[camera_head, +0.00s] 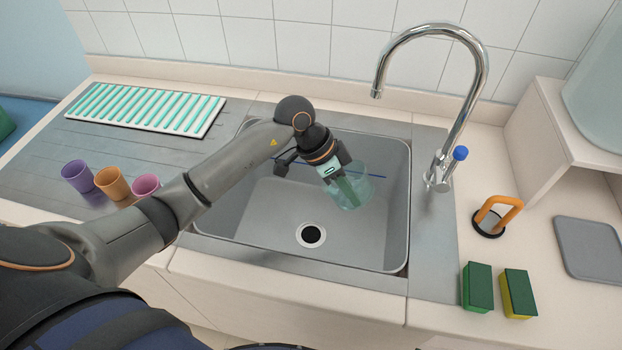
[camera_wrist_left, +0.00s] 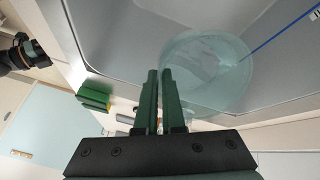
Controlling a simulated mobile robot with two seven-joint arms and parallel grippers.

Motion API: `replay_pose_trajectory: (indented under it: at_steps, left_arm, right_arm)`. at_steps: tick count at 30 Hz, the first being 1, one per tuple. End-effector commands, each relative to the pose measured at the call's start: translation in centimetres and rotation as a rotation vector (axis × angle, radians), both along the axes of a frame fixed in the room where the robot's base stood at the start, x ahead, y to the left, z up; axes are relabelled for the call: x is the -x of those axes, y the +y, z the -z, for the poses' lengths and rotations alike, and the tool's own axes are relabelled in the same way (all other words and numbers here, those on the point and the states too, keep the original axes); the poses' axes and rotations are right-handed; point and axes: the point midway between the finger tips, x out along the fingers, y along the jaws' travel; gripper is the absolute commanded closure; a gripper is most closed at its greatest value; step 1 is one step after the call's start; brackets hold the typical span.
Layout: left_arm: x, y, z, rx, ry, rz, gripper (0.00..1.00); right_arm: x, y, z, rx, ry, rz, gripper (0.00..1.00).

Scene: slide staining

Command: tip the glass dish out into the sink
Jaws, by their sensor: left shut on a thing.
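The glass dish (camera_head: 356,192) is a clear, pale green round vessel over the sink basin, to the right of my left gripper. My left gripper (camera_head: 343,186) is shut on the dish, its green fingers at the wall. In the left wrist view, the dish (camera_wrist_left: 222,68) appears as a pale round shape beyond the closely spaced fingers (camera_wrist_left: 160,90). The liquid level inside is unclear. The grey sink (camera_head: 275,215) is below, with its dark drain (camera_head: 311,235) in front of the dish.
A chrome faucet (camera_head: 478,85) rises behind the sink's right side. Purple, orange and pink cups (camera_head: 110,183) stand left, in front of a striped rack (camera_head: 145,109). Two sponges (camera_head: 478,287), an orange-handled object (camera_head: 497,212) and a grey mat (camera_head: 588,250) are right.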

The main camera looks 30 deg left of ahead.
Motion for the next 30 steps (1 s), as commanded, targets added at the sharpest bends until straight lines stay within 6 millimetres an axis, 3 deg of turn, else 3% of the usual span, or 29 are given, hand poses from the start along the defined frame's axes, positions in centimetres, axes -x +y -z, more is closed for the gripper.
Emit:
replay_pose_trajectory:
  at_steps: [30]
  left_arm:
    - [0.1,1.9,-1.7,0.243,-0.017,-0.001,1.00]
  right_arm:
    - [0.0,0.0,0.0,0.000,0.000,0.000,0.00]
